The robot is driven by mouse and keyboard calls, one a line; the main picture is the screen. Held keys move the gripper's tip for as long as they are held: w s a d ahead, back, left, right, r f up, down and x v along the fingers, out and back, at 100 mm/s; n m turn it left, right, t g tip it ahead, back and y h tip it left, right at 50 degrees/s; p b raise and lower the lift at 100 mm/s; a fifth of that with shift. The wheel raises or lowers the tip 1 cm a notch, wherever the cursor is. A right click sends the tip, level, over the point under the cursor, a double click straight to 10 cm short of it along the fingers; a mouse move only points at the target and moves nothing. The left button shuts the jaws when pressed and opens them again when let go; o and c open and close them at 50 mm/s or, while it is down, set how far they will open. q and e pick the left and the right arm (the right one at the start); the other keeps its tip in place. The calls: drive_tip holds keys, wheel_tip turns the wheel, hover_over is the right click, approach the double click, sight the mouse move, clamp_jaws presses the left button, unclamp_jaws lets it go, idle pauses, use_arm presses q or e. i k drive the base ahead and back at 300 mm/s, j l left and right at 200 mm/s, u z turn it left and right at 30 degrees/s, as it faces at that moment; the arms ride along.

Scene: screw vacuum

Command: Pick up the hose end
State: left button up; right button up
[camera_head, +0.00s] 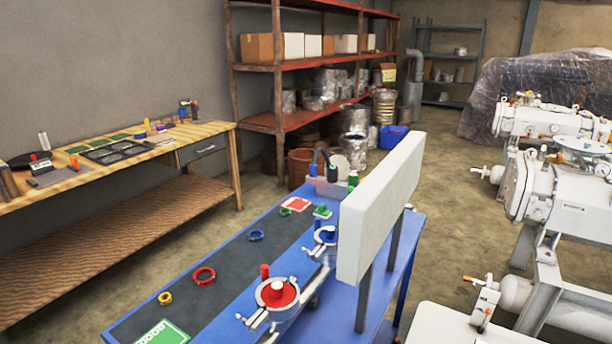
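Neither of my grippers shows in the head view. I see no part that is clearly marked as a hose end. A dark curved piece that may be a hose (316,160) arches over a small pale bin (338,190) at the far end of the blue table (235,218). Dark and green upright pieces stand in that bin, and they are too small to identify. A red-topped round metal fitting (277,293) and a blue-topped one (326,236) sit along the table's right side.
A white upright panel (385,205) on dark posts hides part of the blue table's right side. Coloured rings, including a red one (204,276), lie on its dark mat. A wooden workbench (110,225) stands left. White machines (560,200) stand right. Floor is open between the tables.

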sight(312, 170)
drive_tip(key=j+u, duration=0.25)
drive_tip(key=u, duration=0.15)
drive_tip(key=j+u, duration=0.25)
drive_tip(key=u, duration=0.15)
drive_tip(key=j+u, duration=0.25)
drive_tip(key=u, duration=0.15)
drive_tip(key=i+j+u, duration=0.15)
drive_tip(key=i+j, duration=0.25)
drive_tip(key=i+j+u, duration=0.15)
drive_tip(key=i+j, duration=0.2)
drive_tip(key=i+j+u, duration=0.15)
drive_tip(key=i+j, duration=0.15)
drive_tip(key=i, duration=0.3)
drive_tip(key=i+j+u, duration=0.15)
drive_tip(key=i, duration=0.3)
drive_tip(key=i+z, duration=0.9)
drive_tip(key=i+j+z, duration=0.3)
drive_tip(key=z, duration=0.15)
drive_tip(key=i+l+z, duration=0.2)
drive_tip(key=z, duration=0.25)
drive_tip(key=i+z, duration=0.75)
drive_tip(key=z, duration=0.15)
drive_tip(key=i+z, duration=0.3)
drive_tip(key=z, duration=0.15)
drive_tip(key=i+j+z, duration=0.25)
drive_tip(key=z, duration=0.15)
drive_tip(key=i+j+z, duration=0.25)
drive_tip(key=z, duration=0.2)
drive_tip(key=j, duration=0.1)
